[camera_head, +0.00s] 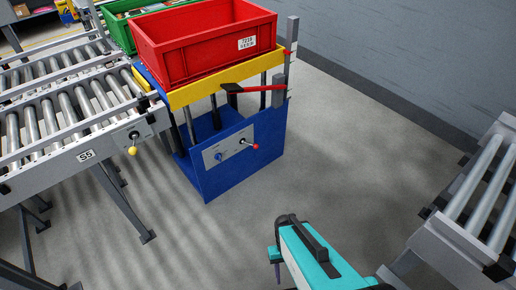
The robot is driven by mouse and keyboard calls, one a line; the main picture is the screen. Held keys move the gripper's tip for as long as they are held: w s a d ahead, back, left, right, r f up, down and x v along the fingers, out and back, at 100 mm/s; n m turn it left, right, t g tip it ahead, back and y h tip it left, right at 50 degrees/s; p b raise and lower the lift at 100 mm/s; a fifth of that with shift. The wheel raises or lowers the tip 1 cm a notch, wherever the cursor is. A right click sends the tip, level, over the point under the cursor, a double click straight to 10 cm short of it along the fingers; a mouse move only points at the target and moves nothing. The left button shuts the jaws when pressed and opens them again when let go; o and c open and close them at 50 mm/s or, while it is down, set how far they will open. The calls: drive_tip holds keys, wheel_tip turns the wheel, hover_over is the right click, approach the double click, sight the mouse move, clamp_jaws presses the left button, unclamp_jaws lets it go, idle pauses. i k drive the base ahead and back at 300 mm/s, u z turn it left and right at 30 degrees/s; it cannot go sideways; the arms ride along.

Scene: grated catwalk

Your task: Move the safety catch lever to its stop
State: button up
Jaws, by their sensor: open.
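A lift table has a blue base (235,165) and a yellow top frame (205,91). A red lever arm (264,88) runs roughly level at the right of the frame, from a dark plate (232,88) towards the grey upright post (279,88). On the blue front, a grey panel (228,148) carries a short lever with a red knob (256,146) and a blue knob. No label shows which is the safety catch lever. My teal arm is at bottom centre, well apart from the lift. I cannot make out gripper fingers in this view.
A red crate (200,45) stands on the lift. Left is a roller conveyor (75,115) with a yellow-knobbed lever (132,150); a green crate (118,35) is behind. Another roller conveyor (470,215) is at right. Floor in front of the lift is clear.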

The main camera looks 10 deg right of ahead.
sight(256, 146)
drive_tip(key=u, duration=0.05)
drive_tip(key=k, duration=0.65)
drive_tip(key=u, duration=0.2)
drive_tip(key=i, duration=0.55)
drive_tip(key=u, duration=0.6)
drive_tip(key=i, duration=0.75)
drive_tip(key=u, duration=0.3)
